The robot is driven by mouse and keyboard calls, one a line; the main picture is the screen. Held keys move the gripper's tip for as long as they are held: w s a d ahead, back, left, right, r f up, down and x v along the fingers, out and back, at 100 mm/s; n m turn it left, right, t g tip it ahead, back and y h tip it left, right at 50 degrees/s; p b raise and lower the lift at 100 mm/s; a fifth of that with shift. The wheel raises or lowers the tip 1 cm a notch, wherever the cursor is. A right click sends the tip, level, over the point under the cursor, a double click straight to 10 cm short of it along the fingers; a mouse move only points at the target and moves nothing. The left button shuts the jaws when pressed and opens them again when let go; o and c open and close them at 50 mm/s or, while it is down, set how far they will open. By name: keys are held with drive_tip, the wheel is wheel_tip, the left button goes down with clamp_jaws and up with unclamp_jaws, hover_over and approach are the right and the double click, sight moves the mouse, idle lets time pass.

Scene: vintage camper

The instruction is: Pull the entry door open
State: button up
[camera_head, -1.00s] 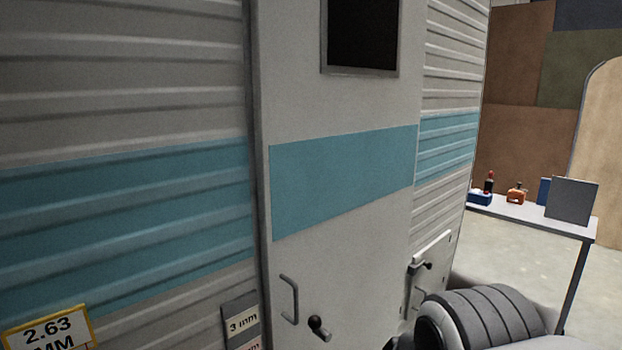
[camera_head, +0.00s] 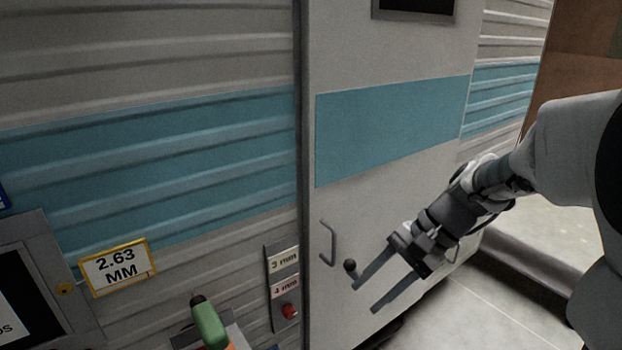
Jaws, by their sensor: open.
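The entry door (camera_head: 375,215) is a white panel with a teal band (camera_head: 392,130) and a dark window (camera_head: 415,8) at the top. It looks closed in its frame. A grey bar handle (camera_head: 330,243) stands upright low on its left side. A dark round knob (camera_head: 350,266) sits just right of the handle. My gripper (camera_head: 364,298) is open and empty, with its two fingers pointing down and left. In the picture its upper fingertip lies close to the knob, right of and below the handle. I cannot tell whether it touches the knob.
Left of the door, the ribbed camper wall carries a label plate (camera_head: 283,285) with a red button and a yellow-framed sign (camera_head: 118,266) reading 2.63 MM. A green-handled tool (camera_head: 208,322) stands at the bottom. Bare floor (camera_head: 500,305) lies at the lower right.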

drive_tip(key=w+d+f+m+y+p, duration=0.2)
drive_tip(key=w+d+f+m+y, duration=0.15)
drive_tip(key=w+m+y, duration=0.4)
drive_tip(key=m+t+y+p, duration=0.1)
drive_tip(key=m+t+y, duration=0.1)
drive_tip(key=m+t, duration=0.45)
approach(334, 245)
drive_tip(key=shift+n, duration=0.4)
drive_tip(key=x, duration=1)
drive_tip(key=shift+w+f+p, duration=0.3)
drive_tip(key=shift+w+p, duration=0.05)
drive_tip(key=shift+c, duration=0.2)
clamp_jaws()
drive_tip(key=shift+d, duration=0.1)
